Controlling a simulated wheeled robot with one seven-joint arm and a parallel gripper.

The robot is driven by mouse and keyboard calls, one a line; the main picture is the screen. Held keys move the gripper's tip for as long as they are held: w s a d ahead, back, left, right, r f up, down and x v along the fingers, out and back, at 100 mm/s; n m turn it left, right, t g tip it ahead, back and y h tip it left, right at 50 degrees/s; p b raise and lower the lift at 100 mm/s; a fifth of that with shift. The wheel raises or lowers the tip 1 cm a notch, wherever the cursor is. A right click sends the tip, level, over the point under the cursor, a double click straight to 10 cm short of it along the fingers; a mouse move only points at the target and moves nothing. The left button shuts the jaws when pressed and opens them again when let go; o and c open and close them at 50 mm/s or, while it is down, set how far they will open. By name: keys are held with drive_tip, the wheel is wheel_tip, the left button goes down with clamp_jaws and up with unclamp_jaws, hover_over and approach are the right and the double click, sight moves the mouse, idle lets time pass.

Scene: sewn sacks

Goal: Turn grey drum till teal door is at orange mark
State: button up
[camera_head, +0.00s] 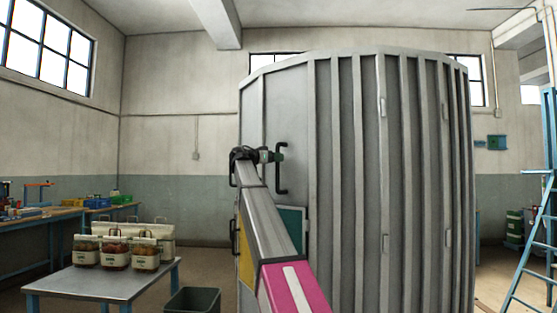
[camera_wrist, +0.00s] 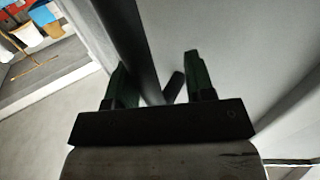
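The grey drum (camera_head: 345,180) is a tall ribbed cylinder filling the middle and right of the head view. A black bar handle (camera_head: 282,184) stands on its smooth left part. It also shows in the wrist view as a dark bar (camera_wrist: 128,40). A teal door (camera_head: 292,218) sits low on the drum, partly hidden by my arm. My gripper (camera_head: 272,157) is at the handle. In the wrist view my gripper (camera_wrist: 157,78) has its fingers apart, with the bar running between them, nearer the left finger. I see no orange mark.
A yellow panel (camera_head: 245,252) shows low on the drum's left side. A metal table (camera_head: 105,285) with several filled bags stands at the left, beside a dark bin (camera_head: 192,301). A blue ladder (camera_head: 540,235) stands at the right.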

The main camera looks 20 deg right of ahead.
drive_tip(key=s+a, duration=0.1)
drive_tip(key=a, duration=0.8)
drive_tip(key=shift+s+a, duration=0.25)
